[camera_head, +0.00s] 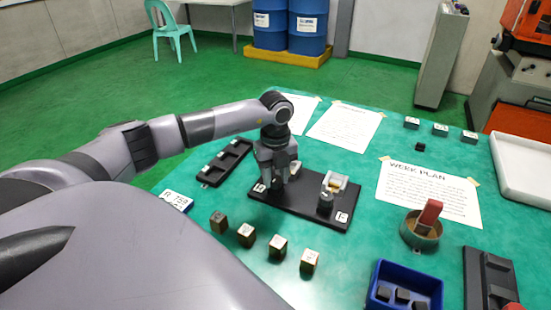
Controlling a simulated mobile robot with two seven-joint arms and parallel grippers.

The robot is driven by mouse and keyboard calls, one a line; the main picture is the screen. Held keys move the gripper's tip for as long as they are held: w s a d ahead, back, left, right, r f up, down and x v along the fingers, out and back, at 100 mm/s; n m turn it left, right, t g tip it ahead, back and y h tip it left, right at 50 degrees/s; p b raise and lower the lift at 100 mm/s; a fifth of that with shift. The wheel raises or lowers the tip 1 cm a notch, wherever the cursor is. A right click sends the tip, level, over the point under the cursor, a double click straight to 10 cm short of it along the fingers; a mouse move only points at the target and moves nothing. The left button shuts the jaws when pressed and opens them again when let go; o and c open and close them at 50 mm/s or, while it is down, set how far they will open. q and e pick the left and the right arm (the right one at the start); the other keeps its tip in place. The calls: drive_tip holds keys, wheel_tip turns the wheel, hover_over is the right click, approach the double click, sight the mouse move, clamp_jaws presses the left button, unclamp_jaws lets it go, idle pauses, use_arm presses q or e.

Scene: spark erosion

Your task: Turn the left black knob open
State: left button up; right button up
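A black base plate (305,213) lies on the green table and carries two fixtures. The right fixture shows a dark knob (325,203) in front of a pale metal block with a yellowish part (336,182). My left gripper (274,184) points down over the left end of the plate, at the left fixture. Its fingers hide the left black knob, and I cannot tell if they touch or grip it. Part of a pale block (295,167) shows just behind the fingers. My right gripper is not in view.
Several small brown blocks (278,247) stand in front of the plate. A black tray (225,161) lies to the left. A round cup with a red-handled tool (428,219), a blue bin (401,287) and a black fixture (488,280) are at right. Paper sheets (345,126) lie behind.

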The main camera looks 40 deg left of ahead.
sight(275, 178)
use_arm(q)
drive_tip(key=o, duration=0.3)
drive_tip(key=shift+r+b, duration=0.35)
drive_tip(key=shift+r, duration=3.3)
